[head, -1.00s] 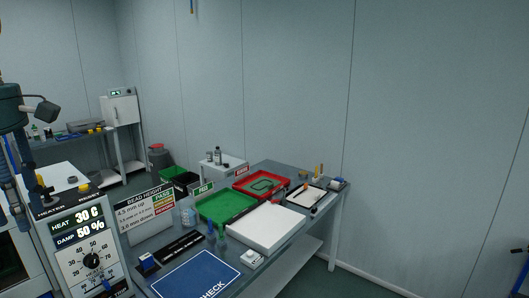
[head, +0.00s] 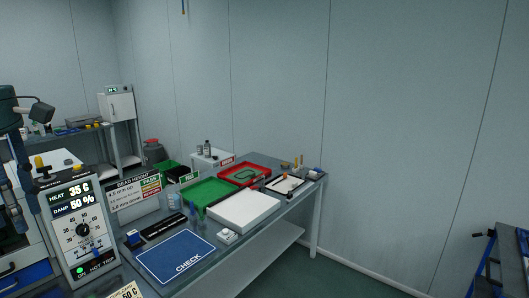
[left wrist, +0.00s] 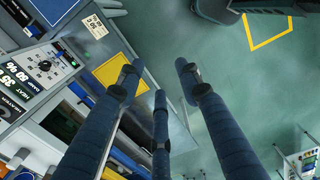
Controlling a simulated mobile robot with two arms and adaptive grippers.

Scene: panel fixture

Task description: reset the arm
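My left gripper (head: 20,205) hangs with its fingers down at the left edge of the head view, beside the control panel. In the left wrist view its long dark blue fingers (left wrist: 160,82) are spread, with nothing between them. The control panel (head: 99,235) has a dial (head: 82,230) and displays reading HEAT 35 C and DAMP 50 %. A green lamp (head: 80,270) is lit low on it. The panel also shows at the left of the left wrist view (left wrist: 30,82), apart from the fingers. My right gripper is out of view.
A bench holds a green tray (head: 188,193), a red tray (head: 264,169), a white box (head: 244,215) and a blue CHECK mat (head: 165,262). A blue cart (head: 515,260) stands at the right. The floor between bench and cart is clear.

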